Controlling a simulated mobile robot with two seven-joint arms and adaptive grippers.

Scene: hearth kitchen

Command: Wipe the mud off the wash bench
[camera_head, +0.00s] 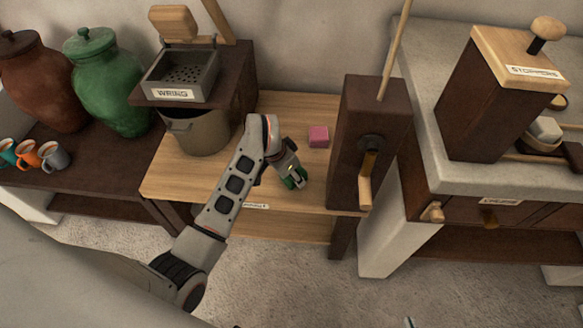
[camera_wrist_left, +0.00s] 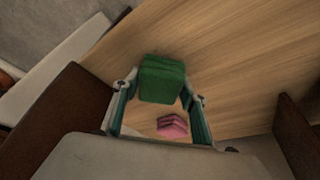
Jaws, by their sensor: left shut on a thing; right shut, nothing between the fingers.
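The wash bench (camera_head: 225,178) is a light wooden top in the middle of the head view. I cannot make out mud on it; my arm hides part. My left gripper (camera_head: 292,181) is low over the bench, shut on a green block-like sponge (camera_wrist_left: 162,80). Whether the sponge touches the wood I cannot tell. A pink sponge (camera_head: 318,136) lies on the bench behind and right of this gripper; it also shows in the left wrist view (camera_wrist_left: 172,126). Only a tip of my right gripper (camera_head: 410,322) shows at the bottom edge of the head view.
A perforated tray labelled WRING (camera_head: 180,90) stands above a metal pot (camera_head: 197,132) at the bench's left. Jars (camera_head: 105,85) and mugs (camera_head: 53,157) stand on the left table. The bench's front middle is open.

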